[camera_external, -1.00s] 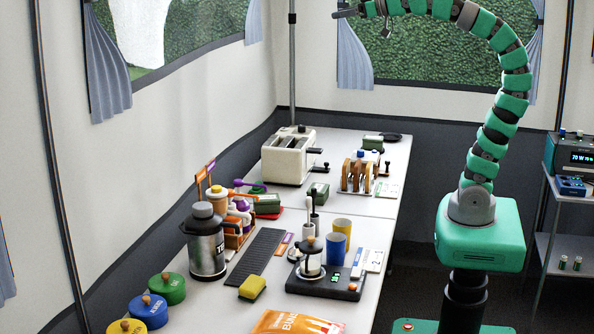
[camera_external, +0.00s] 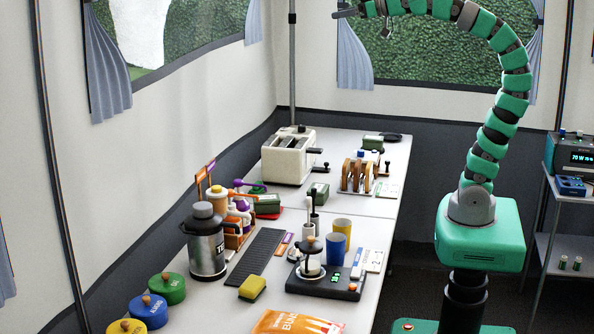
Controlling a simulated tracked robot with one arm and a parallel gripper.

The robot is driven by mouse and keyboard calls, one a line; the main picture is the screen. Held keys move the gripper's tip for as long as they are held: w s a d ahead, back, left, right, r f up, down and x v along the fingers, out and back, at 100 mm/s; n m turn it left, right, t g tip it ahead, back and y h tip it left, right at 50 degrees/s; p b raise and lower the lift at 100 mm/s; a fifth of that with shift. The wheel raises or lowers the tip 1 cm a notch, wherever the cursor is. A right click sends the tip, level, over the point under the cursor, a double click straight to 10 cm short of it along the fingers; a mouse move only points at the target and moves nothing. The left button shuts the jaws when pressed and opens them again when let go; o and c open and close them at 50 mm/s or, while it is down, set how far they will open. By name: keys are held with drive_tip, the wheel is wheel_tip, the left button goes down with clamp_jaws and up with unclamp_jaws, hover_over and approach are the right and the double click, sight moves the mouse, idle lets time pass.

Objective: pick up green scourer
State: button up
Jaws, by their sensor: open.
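Several small green blocks lie on the long table, and I cannot tell for sure which is the green scourer. One green block (camera_external: 268,203) lies by the bottle rack, beside a red item. Another green block (camera_external: 319,191) lies in front of the toaster, and a third (camera_external: 373,142) is at the far end of the table. A yellow sponge (camera_external: 252,287) lies near the front. My gripper (camera_external: 358,14) is open and empty, high at the top of the view, well above the table and apart from everything on it.
A toaster (camera_external: 288,155), a wooden rack (camera_external: 357,175), a metal flask (camera_external: 205,240), blue and yellow cups (camera_external: 336,247) and a black scale (camera_external: 325,284) crowd the table (camera_external: 215,311). Coloured jars (camera_external: 148,310) stand front left. The air above is free.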

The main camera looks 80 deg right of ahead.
drive_tip(key=shift+c, duration=1.3)
